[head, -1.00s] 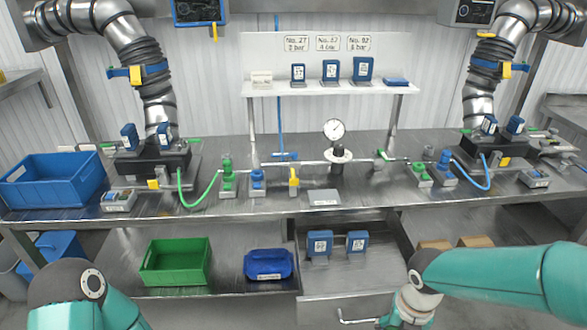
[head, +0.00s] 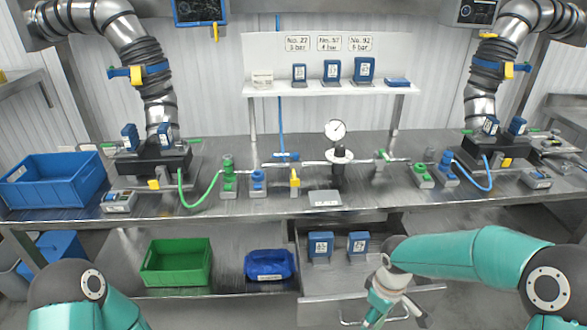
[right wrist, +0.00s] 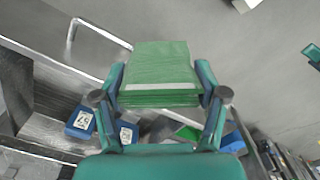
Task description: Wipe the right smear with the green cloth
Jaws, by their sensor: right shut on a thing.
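My right gripper (right wrist: 161,82) is shut on the green cloth (right wrist: 160,62), a folded, layered pad between its fingers in the right wrist view. In the head view this gripper (head: 392,308) hangs low in front of the open drawer (head: 345,284), near its handle; the cloth cannot be made out there. My left arm shows only as a link at the lower left, and its gripper is out of view. I cannot make out a smear in either view.
The open drawer holds blue labelled boxes (head: 320,245). The workbench (head: 300,222) above carries pipe fittings and a gauge (head: 335,130). A blue crate (head: 52,180) is at its left.

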